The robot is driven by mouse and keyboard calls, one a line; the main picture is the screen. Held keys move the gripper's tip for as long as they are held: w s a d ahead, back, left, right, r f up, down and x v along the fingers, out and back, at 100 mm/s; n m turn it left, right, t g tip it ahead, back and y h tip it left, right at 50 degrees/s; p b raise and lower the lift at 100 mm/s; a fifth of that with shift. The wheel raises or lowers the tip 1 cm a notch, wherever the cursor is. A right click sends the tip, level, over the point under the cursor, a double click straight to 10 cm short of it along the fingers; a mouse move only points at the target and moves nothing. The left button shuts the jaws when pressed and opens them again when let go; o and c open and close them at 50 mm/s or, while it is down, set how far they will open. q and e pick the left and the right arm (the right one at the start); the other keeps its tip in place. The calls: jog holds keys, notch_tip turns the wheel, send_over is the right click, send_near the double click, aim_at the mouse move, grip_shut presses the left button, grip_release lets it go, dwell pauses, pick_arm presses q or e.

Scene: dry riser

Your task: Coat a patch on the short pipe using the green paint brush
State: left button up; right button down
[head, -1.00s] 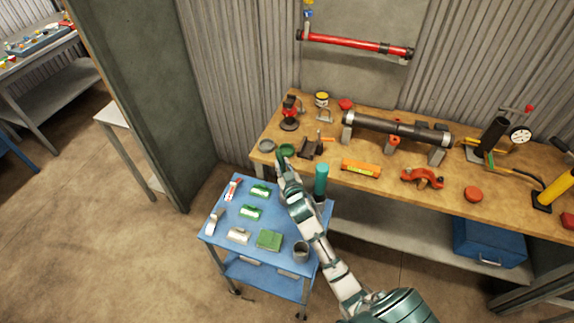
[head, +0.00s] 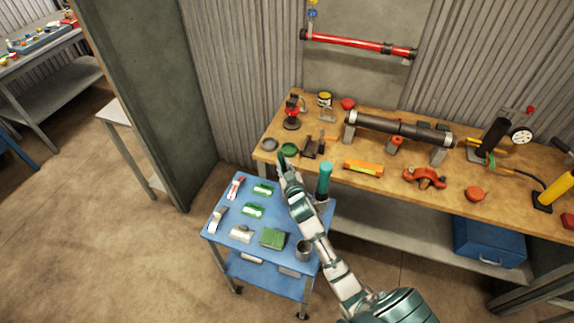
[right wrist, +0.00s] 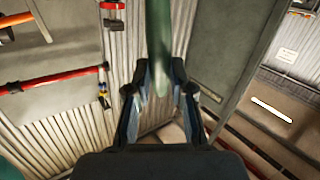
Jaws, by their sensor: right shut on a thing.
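My right gripper (head: 284,165) is above the far right part of the blue cart, near the bench's left front edge. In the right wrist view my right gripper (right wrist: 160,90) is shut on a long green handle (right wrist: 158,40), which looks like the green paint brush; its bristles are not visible. A short grey pipe (head: 395,128) lies level across metal supports on the bench, to the right of the gripper and apart from it. My left gripper is not in view.
A red pipe (head: 350,43) hangs on the wall.

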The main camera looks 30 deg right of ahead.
jog(key=shift+a+r, duration=0.1)
jog(key=shift+a, duration=0.15)
jog(key=shift+d+f, duration=0.2)
jog(key=shift+d, duration=0.4)
jog(key=shift+d+f, duration=0.15)
jog(key=shift+d, duration=0.2)
jog(key=shift+a, duration=0.6)
jog(key=shift+a+r, duration=0.15)
jog(key=shift+r, duration=0.05)
jog(key=shift+d+f+p, duration=0.15)
jog(key=shift+d+p, duration=0.2)
jog(key=shift+d, duration=0.25)
jog(key=shift+a, duration=0.35)
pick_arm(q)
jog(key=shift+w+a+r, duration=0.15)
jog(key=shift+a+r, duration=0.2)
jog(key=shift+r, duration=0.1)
